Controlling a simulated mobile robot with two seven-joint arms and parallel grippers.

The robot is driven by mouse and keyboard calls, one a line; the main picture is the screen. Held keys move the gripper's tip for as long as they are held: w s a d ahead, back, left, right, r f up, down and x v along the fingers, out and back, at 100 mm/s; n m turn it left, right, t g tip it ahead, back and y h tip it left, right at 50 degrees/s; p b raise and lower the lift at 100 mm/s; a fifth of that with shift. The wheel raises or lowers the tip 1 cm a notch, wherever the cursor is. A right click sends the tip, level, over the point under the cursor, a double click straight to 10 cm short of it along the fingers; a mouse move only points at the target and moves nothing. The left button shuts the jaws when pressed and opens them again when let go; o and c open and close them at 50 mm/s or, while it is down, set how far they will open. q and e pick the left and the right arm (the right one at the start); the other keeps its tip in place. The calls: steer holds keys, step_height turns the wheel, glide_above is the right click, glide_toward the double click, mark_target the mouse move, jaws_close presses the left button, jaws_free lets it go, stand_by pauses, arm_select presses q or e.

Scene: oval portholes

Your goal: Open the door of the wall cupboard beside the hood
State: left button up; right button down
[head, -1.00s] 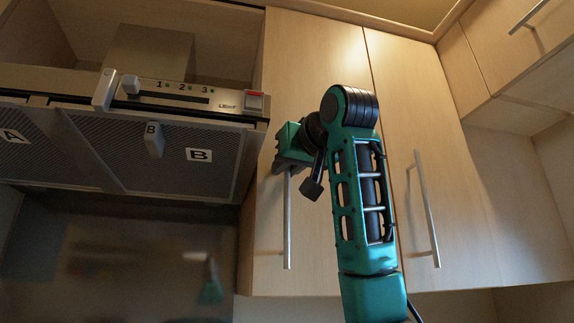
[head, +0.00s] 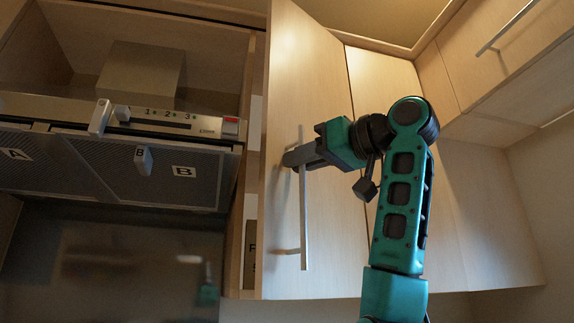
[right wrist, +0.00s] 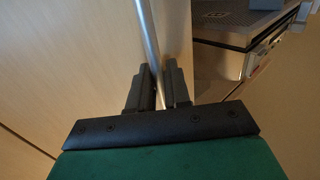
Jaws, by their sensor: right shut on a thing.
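The wall cupboard door (head: 318,90) right of the hood is light wood and stands partly open, swung out towards me. A gap shows along its left edge, with the cupboard's inside (head: 250,215) visible. Its bar handle (head: 304,225) is vertical metal. My right gripper (head: 296,157) is shut on the upper part of this handle. In the right wrist view the handle (right wrist: 149,40) runs down between the two dark fingers (right wrist: 158,88). The hood (head: 110,150) with labels A and B is to the left. My left gripper is not in view.
A second cupboard door (head: 385,80) adjoins on the right, partly behind my right arm. Another cupboard with a bar handle (head: 508,27) is at the upper right. The hood's front edge lies close to the left of the open door.

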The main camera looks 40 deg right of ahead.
steer(key=s+d+n+g+y+p, duration=0.1)
steer(key=s+d+n+y+p, duration=0.1)
steer(key=s+d, duration=0.5)
steer(key=s+d+n+g+y+p, duration=0.1)
steer(key=s+d+n+y+p, duration=0.1)
steer(key=s+d+y+p, duration=0.2)
steer(key=shift+s+a+p+v, duration=0.3)
steer(key=shift+p+v, duration=0.45)
steer(key=shift+v, duration=3.7)
steer(key=shift+w+r, duration=0.1)
steer(key=c, duration=1.5)
jaws_free()
steer(key=shift+o, duration=0.9)
steer(key=shift+w+a, duration=0.1)
steer(key=shift+w, duration=0.05)
